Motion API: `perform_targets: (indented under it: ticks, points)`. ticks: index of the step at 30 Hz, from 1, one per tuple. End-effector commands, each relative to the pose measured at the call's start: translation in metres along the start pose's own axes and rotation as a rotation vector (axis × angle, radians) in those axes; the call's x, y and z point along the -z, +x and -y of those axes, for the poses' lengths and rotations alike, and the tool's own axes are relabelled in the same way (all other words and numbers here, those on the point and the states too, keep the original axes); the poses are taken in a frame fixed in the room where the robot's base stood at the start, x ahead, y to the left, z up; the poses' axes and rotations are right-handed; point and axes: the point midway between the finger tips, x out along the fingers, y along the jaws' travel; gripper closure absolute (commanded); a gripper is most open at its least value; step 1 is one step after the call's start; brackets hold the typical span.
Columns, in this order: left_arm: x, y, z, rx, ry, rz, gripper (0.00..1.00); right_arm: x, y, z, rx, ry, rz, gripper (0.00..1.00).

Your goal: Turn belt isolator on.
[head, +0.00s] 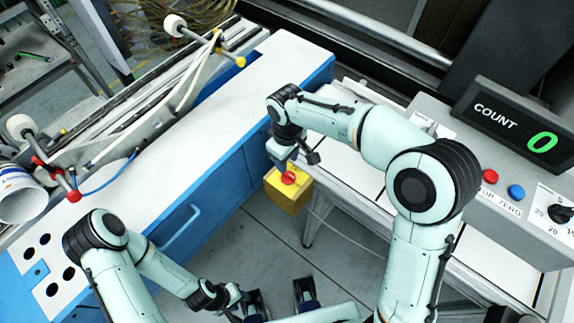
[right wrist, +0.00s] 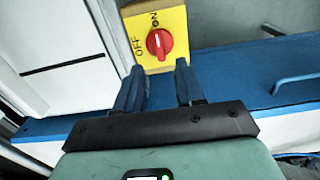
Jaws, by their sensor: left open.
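The belt isolator is a yellow box (head: 292,200) with a red rotary knob (head: 288,177), beside the white-topped bench. In the right wrist view the box (right wrist: 177,20) has ON marked above the knob (right wrist: 159,43) and OFF to its left. A white line on the knob runs roughly up toward ON, tilted slightly; its exact setting is hard to tell. My right gripper (right wrist: 160,78) is open and empty, its fingertips just short of the knob in the picture; contact cannot be told. My left gripper (head: 280,297) is open and empty at the bottom of the head view.
The blue and white bench (head: 225,95) runs diagonally at left, with a blue handle (head: 180,230) on its side. A grey panel (head: 430,115) with the COUNT display (head: 512,124), red and blue buttons and a dial stands at right. Grey floor (head: 255,255) lies clear between.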

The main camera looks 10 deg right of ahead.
Motion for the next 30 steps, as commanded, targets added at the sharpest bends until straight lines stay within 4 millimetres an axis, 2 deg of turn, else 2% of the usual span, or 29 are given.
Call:
perform_targets:
  ticks: [1,6,12,30]
  points:
    - [0.0,-0.003,-0.001,0.0,0.0,-0.001,0.57,0.002,-0.015,0.0,-0.001,0.0,-0.006,0.62]
    - [0.001,-0.008,-0.003,-0.001,0.001,-0.003,0.57,0.001,-0.048,0.0,-0.001,0.001,-0.004,0.62]
    - [0.002,-0.011,-0.004,-0.002,0.002,-0.004,0.57,0.001,-0.071,0.0,-0.001,0.001,-0.002,0.62]
    - [0.002,-0.011,-0.004,-0.002,0.002,-0.004,0.57,0.0,-0.074,0.0,0.0,0.001,0.0,0.62]
